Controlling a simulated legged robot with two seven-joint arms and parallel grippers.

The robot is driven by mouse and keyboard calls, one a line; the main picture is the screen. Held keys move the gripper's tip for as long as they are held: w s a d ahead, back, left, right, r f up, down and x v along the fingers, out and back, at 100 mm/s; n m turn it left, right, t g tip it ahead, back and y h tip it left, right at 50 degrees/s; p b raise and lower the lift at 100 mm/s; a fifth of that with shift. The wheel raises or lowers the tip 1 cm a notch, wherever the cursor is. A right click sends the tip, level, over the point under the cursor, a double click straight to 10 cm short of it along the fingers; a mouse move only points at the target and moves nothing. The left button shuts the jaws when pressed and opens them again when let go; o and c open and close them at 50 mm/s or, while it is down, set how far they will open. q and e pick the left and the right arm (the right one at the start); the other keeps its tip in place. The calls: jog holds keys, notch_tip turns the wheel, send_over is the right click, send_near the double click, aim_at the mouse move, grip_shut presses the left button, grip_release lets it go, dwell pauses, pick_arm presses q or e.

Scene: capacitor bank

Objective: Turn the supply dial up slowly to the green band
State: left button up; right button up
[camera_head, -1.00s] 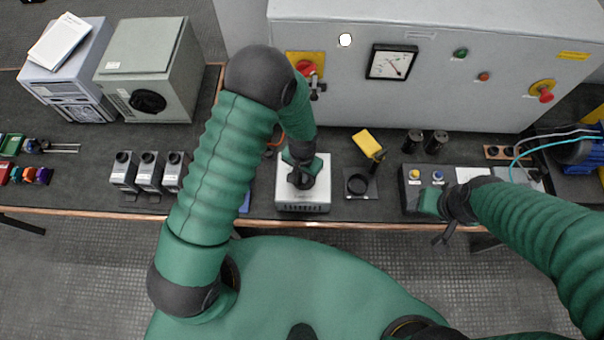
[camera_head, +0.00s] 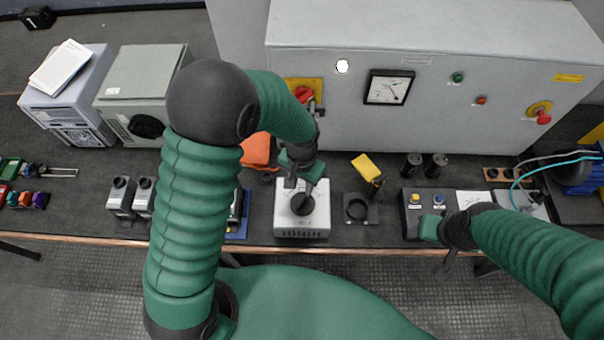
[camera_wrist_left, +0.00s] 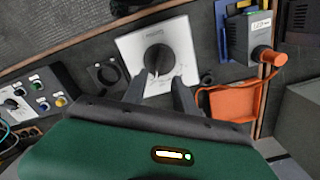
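The supply dial is a round black knob (camera_head: 302,204) on top of a white box (camera_head: 288,228) near the bench's front edge. In the left wrist view the knob (camera_wrist_left: 158,58) has a pale pointer line toward the gripper. The scale around it is too small to read, and I cannot make out a green band. My left gripper (camera_head: 299,186) is just behind the knob. In the left wrist view its two fingers (camera_wrist_left: 158,84) are apart, with nothing between them, and clear of the knob. My right gripper (camera_head: 447,262) hangs by the front edge at the right; its fingers are unclear.
A grey cabinet with a needle meter (camera_head: 389,87) and a red switch (camera_head: 303,95) stands behind. A black ring holder (camera_head: 357,209) is right of the box. An orange item (camera_head: 257,149) lies behind left. A button box (camera_head: 415,220) sits near my right arm.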

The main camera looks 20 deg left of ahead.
pick_arm(q)
notch_tip(320, 180, up, 6)
jog(key=shift+w, duration=0.1)
dwell(2.3)
